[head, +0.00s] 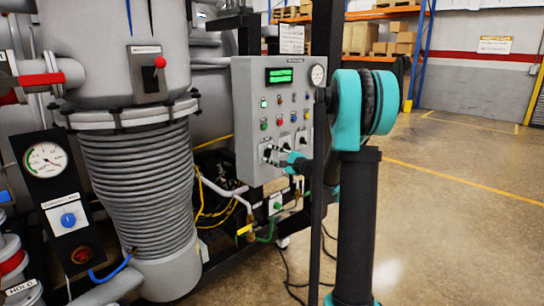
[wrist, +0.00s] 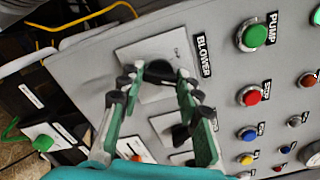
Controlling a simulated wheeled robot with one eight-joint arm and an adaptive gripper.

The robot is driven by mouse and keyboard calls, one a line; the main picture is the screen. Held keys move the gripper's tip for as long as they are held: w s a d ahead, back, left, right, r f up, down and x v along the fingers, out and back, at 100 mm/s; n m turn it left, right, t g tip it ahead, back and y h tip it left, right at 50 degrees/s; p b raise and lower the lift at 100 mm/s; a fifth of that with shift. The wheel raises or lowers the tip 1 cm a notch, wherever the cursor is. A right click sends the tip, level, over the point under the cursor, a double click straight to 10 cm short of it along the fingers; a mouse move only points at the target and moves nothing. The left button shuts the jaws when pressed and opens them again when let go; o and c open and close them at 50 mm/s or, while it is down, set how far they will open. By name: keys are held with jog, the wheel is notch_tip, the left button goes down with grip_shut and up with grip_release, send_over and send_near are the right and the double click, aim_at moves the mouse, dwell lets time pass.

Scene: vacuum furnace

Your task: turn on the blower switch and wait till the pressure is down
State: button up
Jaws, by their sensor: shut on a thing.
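The blower switch is a dark knob (wrist: 158,71) on a pale plate beside the BLOWER label (wrist: 202,55) in the wrist view. My gripper (wrist: 160,76) has its fingers on either side of the knob, closed on it. The fingers partly hide the knob, so its exact turn angle is hard to read. In the head view my gripper (head: 272,156) is at the lower left of the grey control panel (head: 248,115). The panel carries a lit green display (head: 281,75) and a round gauge (head: 317,75), both too small to read.
A green PUMP button (wrist: 254,36) and a red button (wrist: 251,95) sit near the blower switch, with further small buttons beyond. A separate dial gauge (head: 45,160) stands at the left by the ribbed column (head: 140,190). Open floor (head: 450,190) lies to the right.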

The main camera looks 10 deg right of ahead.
jog(key=o, duration=1.2)
jog(key=shift+c, duration=0.2)
jog(key=v, duration=1.2)
